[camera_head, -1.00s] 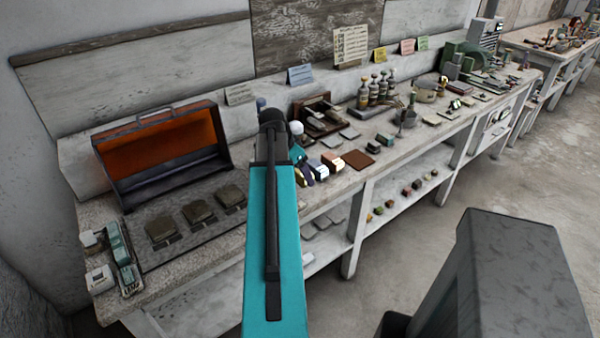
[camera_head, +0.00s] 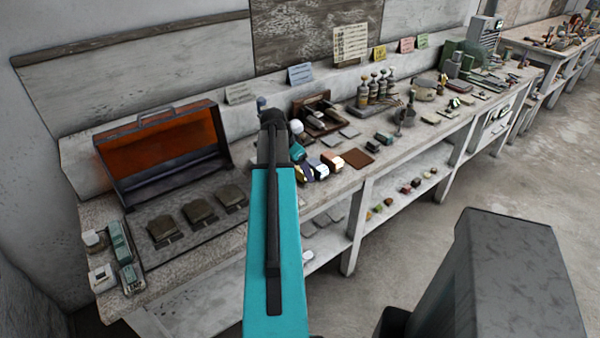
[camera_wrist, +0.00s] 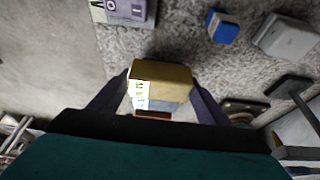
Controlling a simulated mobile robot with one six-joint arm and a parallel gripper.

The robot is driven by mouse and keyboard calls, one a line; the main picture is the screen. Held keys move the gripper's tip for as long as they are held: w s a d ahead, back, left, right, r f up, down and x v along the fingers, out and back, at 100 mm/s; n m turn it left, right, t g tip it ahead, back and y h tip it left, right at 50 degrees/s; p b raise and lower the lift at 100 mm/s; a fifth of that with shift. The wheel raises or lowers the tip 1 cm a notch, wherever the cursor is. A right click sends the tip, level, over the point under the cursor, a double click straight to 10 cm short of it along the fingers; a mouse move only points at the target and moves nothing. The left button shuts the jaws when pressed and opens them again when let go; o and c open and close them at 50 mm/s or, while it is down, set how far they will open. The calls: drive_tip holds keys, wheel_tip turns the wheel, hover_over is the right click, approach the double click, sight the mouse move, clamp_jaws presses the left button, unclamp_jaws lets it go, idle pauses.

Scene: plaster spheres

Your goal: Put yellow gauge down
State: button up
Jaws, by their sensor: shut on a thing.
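The yellow gauge (camera_wrist: 165,75) is a blocky piece with a pale printed label on one face and a blue-grey part below. In the wrist view it sits between the two dark fingers of my gripper (camera_wrist: 160,98), which is shut on it. The speckled grey bench top (camera_wrist: 180,45) lies beyond it. I cannot tell whether the gauge touches the bench. In the head view my arm hides most of the gripper, and a small yellowish patch shows just right of the arm's end.
In the wrist view a blue block (camera_wrist: 222,27), a pale grey block (camera_wrist: 288,37) and a grey-purple device (camera_wrist: 124,10) lie beyond the gauge. In the head view an open orange-lined case (camera_head: 160,155) stands left of my arm, and a brown square (camera_head: 357,158) lies right.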

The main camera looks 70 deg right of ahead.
drive_tip(key=shift+f+p, duration=0.3)
drive_tip(key=shift+f, duration=0.8)
drive_tip(key=shift+f, duration=0.15)
drive_tip(key=o, duration=0.9)
drive_tip(key=shift+o, duration=0.2)
drive_tip(key=b+v, duration=0.2)
drive_tip(key=v, duration=1)
drive_tip(key=shift+s, duration=0.2)
